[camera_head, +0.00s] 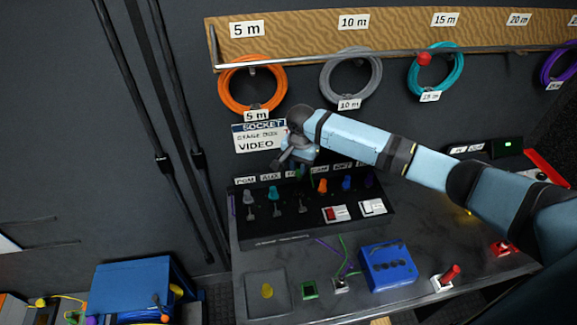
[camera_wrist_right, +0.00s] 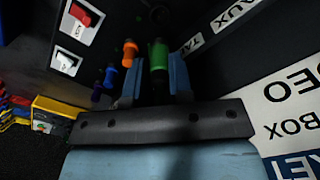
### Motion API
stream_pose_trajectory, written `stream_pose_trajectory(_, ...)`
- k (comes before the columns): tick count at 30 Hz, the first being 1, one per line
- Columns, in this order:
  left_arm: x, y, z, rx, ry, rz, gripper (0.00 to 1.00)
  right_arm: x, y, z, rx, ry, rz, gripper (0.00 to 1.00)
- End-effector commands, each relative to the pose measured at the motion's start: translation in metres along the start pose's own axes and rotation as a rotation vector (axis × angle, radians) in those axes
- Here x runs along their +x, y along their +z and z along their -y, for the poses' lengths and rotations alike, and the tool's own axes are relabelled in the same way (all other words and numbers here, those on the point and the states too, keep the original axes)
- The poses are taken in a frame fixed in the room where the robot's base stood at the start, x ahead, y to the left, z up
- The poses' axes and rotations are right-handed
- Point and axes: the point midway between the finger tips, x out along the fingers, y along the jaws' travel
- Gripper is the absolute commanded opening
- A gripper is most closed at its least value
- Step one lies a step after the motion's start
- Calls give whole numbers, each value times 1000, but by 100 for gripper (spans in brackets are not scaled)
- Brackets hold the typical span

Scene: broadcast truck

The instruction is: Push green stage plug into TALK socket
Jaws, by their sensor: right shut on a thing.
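My right gripper (camera_head: 299,165) hangs over the back row of the black panel (camera_head: 318,222), its arm coming in from the right. In the right wrist view its two blue fingers (camera_wrist_right: 155,85) are shut on the green plug (camera_wrist_right: 158,58). The plug points away from the wrist toward the dark panel face. The TALK label (camera_wrist_right: 190,46) is beside the plug's far end, partly cut by shadow. I cannot tell whether the plug's tip is inside the socket. In the head view the plug is mostly hidden by the gripper. My left gripper is not in view.
An orange plug (camera_head: 322,186) stands close to the gripper's right, with blue and purple ones beyond. A teal plug (camera_head: 274,192) and a grey one are to the left. Rocker switches (camera_head: 336,214) sit in front. A blue box (camera_head: 388,266) stands on the desk.

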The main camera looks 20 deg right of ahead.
Motion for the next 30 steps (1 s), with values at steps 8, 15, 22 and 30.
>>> stream_pose_trajectory(8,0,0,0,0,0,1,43,1,-2,-1,3,0,0,0)
stream_pose_trajectory(15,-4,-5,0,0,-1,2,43,-1,-2,-1,4,0,1,0)
stream_pose_trajectory(22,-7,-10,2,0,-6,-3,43,13,-1,-1,3,1,1,0)
stream_pose_trajectory(30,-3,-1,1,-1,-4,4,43,40,-2,-1,3,2,1,0)
